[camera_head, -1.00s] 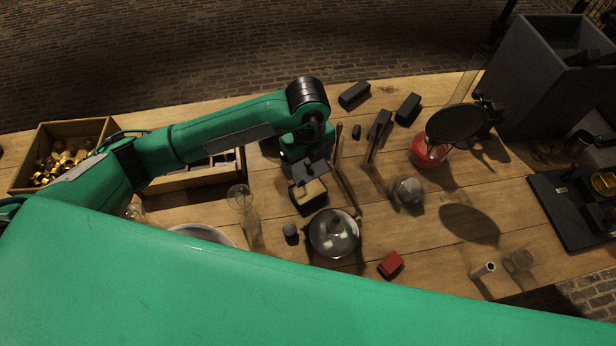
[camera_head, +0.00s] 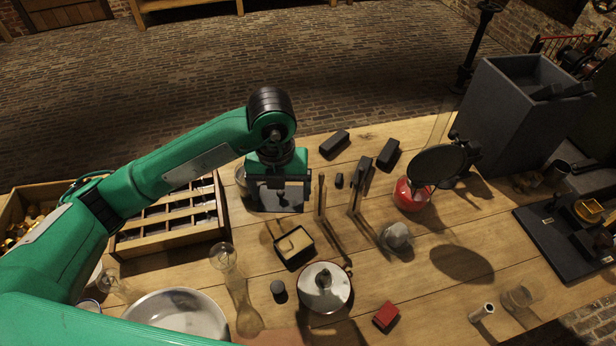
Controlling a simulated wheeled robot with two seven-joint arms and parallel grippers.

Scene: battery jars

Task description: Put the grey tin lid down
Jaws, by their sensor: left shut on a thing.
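My left gripper (camera_head: 279,188) points down over the back middle of the table, behind the open tin. It is shut on the grey tin lid (camera_head: 282,202), a flat grey plate showing just below the fingers. I cannot tell whether the lid touches the table. The open dark tin (camera_head: 294,246) with cream-coloured contents stands in front of the gripper, uncovered. My right gripper is not in view.
A wooden compartment box (camera_head: 170,232) is close left of the gripper. Upright dark pieces (camera_head: 322,196) stand to its right. A glass-lidded round pot (camera_head: 324,287), a steel bowl (camera_head: 177,312) and a glass flask (camera_head: 223,257) stand nearer. Bare wood lies right of centre.

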